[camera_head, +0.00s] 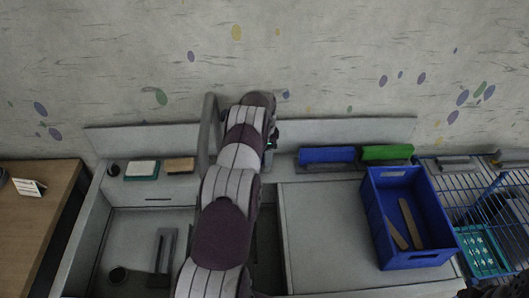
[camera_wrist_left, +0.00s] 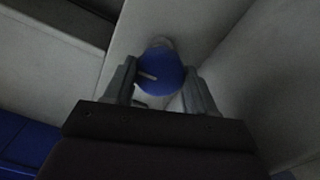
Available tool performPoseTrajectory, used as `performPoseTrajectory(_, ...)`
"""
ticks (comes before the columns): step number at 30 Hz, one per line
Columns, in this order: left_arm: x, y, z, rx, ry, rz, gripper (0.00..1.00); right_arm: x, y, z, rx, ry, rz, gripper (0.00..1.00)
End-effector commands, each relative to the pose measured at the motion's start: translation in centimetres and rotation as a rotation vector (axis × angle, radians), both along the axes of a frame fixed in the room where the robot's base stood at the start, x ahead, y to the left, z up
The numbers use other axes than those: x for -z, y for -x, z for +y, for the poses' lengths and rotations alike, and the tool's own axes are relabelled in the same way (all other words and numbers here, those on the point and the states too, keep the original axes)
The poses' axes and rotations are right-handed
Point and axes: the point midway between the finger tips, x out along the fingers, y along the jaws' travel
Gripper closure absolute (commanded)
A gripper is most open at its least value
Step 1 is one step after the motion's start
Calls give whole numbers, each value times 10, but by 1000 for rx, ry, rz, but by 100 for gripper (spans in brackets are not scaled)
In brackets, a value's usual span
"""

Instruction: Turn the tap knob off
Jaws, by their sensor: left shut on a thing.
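The blue round tap knob (camera_wrist_left: 160,72) with a pale mark on its face shows in the left wrist view. It sits between the two fingers of my left gripper (camera_wrist_left: 163,82), which is shut on it. In the head view my left arm reaches over the sink to the back ledge, and it hides the knob and most of the gripper. The grey tap spout (camera_head: 208,128) stands just left of my arm.
The sink basin (camera_head: 130,222) lies under my arm. Sponges (camera_head: 142,168) and blue and green boxes (camera_head: 327,155) line the back ledge. A blue crate (camera_head: 375,210) with wooden pieces stands on the right counter (camera_head: 320,240). A wire rack (camera_head: 470,190) is at the far right.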

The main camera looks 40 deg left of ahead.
Motion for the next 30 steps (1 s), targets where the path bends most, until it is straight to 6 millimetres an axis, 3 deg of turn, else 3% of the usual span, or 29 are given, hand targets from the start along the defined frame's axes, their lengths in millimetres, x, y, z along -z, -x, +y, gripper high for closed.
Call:
performPoseTrajectory(22, -2, -1, 1, 85, -3, -3, 75, -1, 0, 0, 0, 0, 0, 57)
performPoseTrajectory(23, -2, -1, 1, 85, -3, -3, 41, -1, 0, 0, 0, 0, 0, 57)
performPoseTrajectory(25, -1, -1, 1, 84, -2, -2, 19, -1, 0, 0, 0, 0, 0, 57)
performPoseTrajectory(30, -1, -1, 1, 84, -1, -2, 19, 0, 0, 0, 0, 0, 0, 57)
